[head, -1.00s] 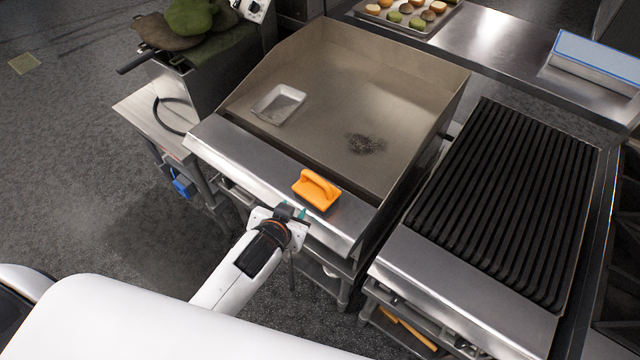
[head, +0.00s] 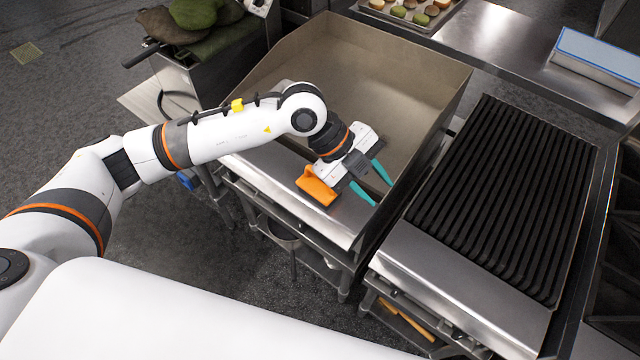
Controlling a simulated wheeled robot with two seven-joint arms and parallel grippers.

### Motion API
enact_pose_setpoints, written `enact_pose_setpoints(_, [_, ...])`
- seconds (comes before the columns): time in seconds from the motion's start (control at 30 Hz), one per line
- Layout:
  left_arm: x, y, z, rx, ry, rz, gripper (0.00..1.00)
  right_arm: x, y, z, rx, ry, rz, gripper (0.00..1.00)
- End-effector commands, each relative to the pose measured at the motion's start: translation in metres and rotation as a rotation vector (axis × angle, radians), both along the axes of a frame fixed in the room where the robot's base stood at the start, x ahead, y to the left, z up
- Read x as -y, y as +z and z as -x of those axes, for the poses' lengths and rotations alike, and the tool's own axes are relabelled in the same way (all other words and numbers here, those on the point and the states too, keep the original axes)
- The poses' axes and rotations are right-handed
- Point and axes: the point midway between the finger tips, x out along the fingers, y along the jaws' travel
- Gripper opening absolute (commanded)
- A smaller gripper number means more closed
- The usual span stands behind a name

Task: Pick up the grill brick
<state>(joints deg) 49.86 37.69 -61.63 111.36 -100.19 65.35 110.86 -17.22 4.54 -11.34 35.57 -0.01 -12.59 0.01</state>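The orange grill brick (head: 316,188) sits on the steel front ledge of the griddle (head: 400,97). My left gripper (head: 371,184) reaches in from the left over the ledge, just right of the brick. Its two teal fingers are spread apart with nothing seen between them, pointing down and to the right. Whether the gripper body touches the brick cannot be told. My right gripper is not in view.
A ribbed black grill (head: 505,200) stands to the right of the griddle. Green and brown cloth items (head: 205,32) lie at the upper left. My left arm covers much of the griddle's left side.

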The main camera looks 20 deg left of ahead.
Motion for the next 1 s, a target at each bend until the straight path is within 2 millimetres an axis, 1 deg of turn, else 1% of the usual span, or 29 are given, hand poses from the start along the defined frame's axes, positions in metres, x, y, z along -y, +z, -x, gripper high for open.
enact_pose_setpoints(0.03, [-0.03,-0.005,-0.016,0.014,0.056,-0.153,0.36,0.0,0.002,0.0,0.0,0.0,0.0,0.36])
enact_pose_setpoints(0.07, [-0.047,-0.008,-0.023,0.017,0.095,-0.236,0.36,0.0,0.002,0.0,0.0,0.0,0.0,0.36])
enact_pose_setpoints(0.1, [-0.068,-0.01,-0.032,0.023,0.148,-0.333,0.36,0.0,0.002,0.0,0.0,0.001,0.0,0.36])
enact_pose_setpoints(0.2, [-0.108,-0.008,-0.048,0.039,0.26,-0.503,0.36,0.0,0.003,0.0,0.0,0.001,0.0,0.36])
enact_pose_setpoints(0.3, [-0.127,-0.007,-0.055,0.047,0.321,-0.582,0.36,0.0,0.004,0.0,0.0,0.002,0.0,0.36])
enact_pose_setpoints(0.37, [-0.131,-0.01,-0.057,0.046,0.336,-0.599,0.36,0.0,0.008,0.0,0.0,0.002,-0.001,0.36])
enact_pose_setpoints(0.43, [-0.131,-0.019,-0.058,0.044,0.337,-0.603,0.36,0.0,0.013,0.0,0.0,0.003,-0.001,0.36])
enact_pose_setpoints(0.6, [-0.128,-0.049,-0.063,0.044,0.334,-0.601,0.36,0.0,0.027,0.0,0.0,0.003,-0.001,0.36])
enact_pose_setpoints(0.7, [-0.127,-0.062,-0.066,0.045,0.335,-0.599,0.36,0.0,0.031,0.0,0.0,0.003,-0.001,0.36])
enact_pose_setpoints(0.87, [-0.125,-0.073,-0.068,0.046,0.332,-0.596,0.36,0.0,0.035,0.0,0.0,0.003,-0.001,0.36])
enact_pose_setpoints(1.0, [-0.125,-0.087,-0.072,0.045,0.332,-0.598,0.36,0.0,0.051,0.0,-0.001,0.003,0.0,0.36])
